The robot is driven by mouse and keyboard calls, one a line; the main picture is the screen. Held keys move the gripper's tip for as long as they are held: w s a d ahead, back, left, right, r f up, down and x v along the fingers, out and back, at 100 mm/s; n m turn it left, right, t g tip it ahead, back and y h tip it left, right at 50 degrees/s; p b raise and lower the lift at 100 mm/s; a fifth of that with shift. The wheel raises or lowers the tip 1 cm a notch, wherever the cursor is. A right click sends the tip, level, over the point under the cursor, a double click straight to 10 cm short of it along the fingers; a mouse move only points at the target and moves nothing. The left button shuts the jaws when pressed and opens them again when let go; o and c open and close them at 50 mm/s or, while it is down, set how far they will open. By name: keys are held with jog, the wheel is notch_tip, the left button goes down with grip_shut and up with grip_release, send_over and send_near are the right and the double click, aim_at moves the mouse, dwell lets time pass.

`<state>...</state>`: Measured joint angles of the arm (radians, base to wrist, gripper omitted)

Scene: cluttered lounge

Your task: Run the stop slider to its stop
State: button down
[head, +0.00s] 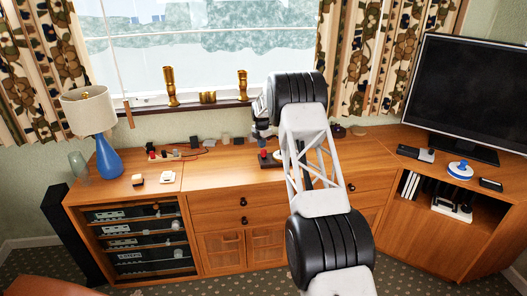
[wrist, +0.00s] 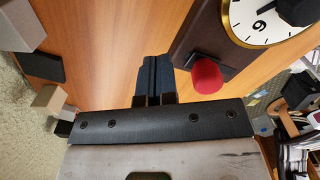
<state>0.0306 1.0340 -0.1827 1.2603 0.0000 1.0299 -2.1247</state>
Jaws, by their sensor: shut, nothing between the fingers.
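The stop slider's red knob (wrist: 207,75) sits in a dark slot on a dark brown base (wrist: 190,38), beside a white clock dial (wrist: 262,20) with a gold rim and a black hub. My gripper (wrist: 153,75) is shut and empty, just left of the red knob in the wrist view, with a small gap seeming to lie between them. In the head view the dark base (head: 266,163) with a red spot is on the wooden cabinet, partly hidden by my arm. My gripper (head: 263,143) is above and behind it there, its fingertips hard to make out.
Small blocks and boxes (head: 225,138) stand along the back of the cabinet. Grey and tan blocks (wrist: 47,100) line the left of the wrist view. A blue lamp (head: 108,158) is at left, a television (head: 467,95) at right. The wood left of the base is mostly clear.

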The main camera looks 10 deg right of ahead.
aim_at(264, 150)
jog(key=shift+s, duration=2.75)
dwell(0.4)
jog(key=shift+w, duration=0.15)
jog(key=shift+w, duration=0.6)
jog(key=shift+r, duration=0.15)
notch_tip(264, 150, up, 7)
dwell(1.4)
dwell(0.3)
